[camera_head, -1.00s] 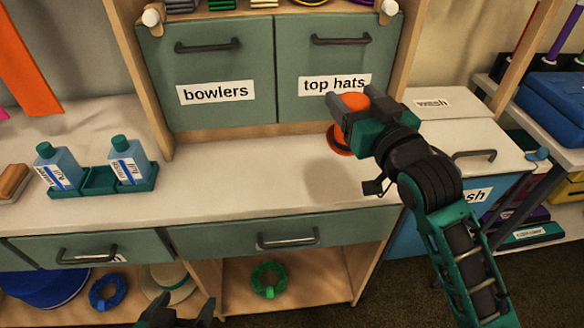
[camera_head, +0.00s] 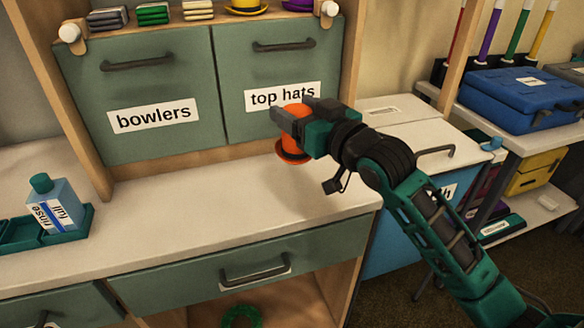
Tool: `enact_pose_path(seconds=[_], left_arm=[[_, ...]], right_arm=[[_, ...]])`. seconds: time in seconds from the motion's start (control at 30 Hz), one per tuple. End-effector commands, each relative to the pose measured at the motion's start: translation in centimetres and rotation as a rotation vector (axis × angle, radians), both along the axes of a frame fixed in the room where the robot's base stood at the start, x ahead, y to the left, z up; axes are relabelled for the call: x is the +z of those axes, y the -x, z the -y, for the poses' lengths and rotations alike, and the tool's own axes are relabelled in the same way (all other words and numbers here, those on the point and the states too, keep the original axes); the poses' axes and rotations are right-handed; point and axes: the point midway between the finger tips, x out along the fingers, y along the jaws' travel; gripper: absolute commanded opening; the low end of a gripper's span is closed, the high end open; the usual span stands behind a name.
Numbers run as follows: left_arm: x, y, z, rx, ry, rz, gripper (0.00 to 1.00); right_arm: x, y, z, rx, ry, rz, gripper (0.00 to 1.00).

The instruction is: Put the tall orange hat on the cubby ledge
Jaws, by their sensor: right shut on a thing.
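The tall orange hat (camera_head: 293,148) is upright, brim down, in front of the "top hats" door (camera_head: 285,90). My right gripper (camera_head: 290,118) is shut on the hat's crown, and the gripper hides part of it. The brim shows close above the white counter; I cannot tell whether it touches. A ledge (camera_head: 215,22) runs above the two cubby doors, with hats and folded cloths on it.
The "bowlers" door (camera_head: 150,95) is shut, like the "top hats" door. A yellow hat (camera_head: 248,5) and folded cloths (camera_head: 153,14) stand on the ledge. A bottle (camera_head: 55,205) sits in a green tray at left. The middle of the counter (camera_head: 200,215) is clear.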

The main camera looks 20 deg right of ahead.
Motion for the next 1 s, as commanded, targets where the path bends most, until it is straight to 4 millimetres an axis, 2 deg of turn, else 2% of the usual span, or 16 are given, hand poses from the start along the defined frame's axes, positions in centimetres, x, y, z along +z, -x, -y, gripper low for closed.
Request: enact_pose_path(seconds=[0.03,0.1,0.37,0.6,0.73,1.0], left_arm=[[-0.3,-0.2,0.1,-0.001,0.002,0.009,0.88],[-0.5,-0.4,0.1,-0.001,0.002,0.014,0.88],[-1.1,-0.4,0.0,0.000,0.003,0.013,0.88],[-2.8,-0.1,0.0,0.000,0.001,0.005,0.88],[-3.1,0.1,0.0,0.001,0.001,0.000,0.88],[-3.0,0.1,-0.1,0.001,0.001,0.000,0.88]], right_arm=[[-1.7,0.0,0.0,0.000,0.000,-0.004,0.36],[-3.0,0.0,0.0,0.000,0.000,-0.002,0.36],[-5.2,0.0,0.0,0.000,0.000,0.000,0.36],[-9.5,0.0,0.0,0.000,0.000,-0.002,0.36],[-10.3,0.0,0.0,0.000,0.000,0.000,0.36],[-10.2,0.0,0.0,0.000,0.000,0.001,0.36]])
